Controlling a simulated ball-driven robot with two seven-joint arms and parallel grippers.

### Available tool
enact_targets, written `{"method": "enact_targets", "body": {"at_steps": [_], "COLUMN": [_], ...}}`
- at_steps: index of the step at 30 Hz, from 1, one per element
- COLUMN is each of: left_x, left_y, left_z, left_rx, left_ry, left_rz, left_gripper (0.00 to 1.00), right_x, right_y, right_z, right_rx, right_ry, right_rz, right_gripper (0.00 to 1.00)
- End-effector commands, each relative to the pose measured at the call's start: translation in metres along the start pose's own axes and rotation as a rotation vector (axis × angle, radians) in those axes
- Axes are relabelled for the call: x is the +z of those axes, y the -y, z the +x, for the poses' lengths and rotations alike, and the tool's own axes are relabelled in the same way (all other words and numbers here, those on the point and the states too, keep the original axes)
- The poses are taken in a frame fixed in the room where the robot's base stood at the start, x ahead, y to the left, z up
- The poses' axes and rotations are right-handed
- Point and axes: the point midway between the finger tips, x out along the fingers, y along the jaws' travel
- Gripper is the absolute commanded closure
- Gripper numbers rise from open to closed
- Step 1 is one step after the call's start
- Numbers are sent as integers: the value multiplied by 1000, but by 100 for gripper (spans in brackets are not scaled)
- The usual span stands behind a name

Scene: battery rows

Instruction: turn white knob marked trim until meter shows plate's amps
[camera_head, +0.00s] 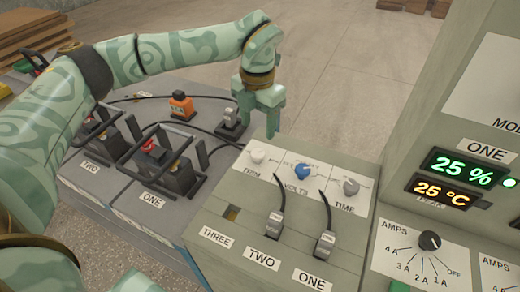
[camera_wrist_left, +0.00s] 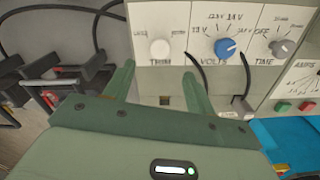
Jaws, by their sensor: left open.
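The white knob (camera_head: 258,156) marked TRIM is at the left of a white strip on the grey console, beside a blue VOLTS knob (camera_head: 303,171) and a grey TIME knob (camera_head: 351,187). My left gripper (camera_head: 258,126) is open, its fingers pointing down just behind and above the white knob. In the left wrist view, the white knob (camera_wrist_left: 160,48) shows between and beyond the spread fingers of the gripper (camera_wrist_left: 158,74); I see no contact. No needle meter or plate giving amps can be made out. My right gripper is out of view.
A green 25 % display (camera_head: 463,167) and orange 25 °C display (camera_head: 442,192) sit on the right cabinet above a black AMPS knob (camera_head: 430,240). Cabled plugs (camera_head: 275,225) stand at ONE and TWO. Batteries with handles (camera_head: 175,170) and cables stand at left.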

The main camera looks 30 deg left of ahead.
Motion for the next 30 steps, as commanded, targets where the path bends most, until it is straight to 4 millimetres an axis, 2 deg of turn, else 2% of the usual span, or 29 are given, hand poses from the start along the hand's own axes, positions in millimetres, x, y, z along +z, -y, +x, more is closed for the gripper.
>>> {"method": "enact_targets", "body": {"at_steps": [1,3,9,15,23,24,28,29,30], "left_x": [0,0,0,0,0,0,0,0,0], "left_y": [0,0,0,0,0,0,0,0,0], "left_z": [19,37,73,88,89,89,89,89,89], "left_rx": [-2,-1,0,0,0,0,0,0,0], "left_ry": [-7,-6,-3,1,2,2,1,1,1], "left_rz": [1,0,1,0,0,1,0,1,1], "left_gripper": [45,45,45,45,45,47,84,89,89], "right_x": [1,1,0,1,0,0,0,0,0], "right_y": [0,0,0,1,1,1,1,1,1], "right_z": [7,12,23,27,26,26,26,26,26], "right_rx": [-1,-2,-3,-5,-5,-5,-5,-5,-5], "right_ry": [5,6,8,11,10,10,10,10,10], "right_rz": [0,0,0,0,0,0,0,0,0], "right_gripper": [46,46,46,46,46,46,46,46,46]}}
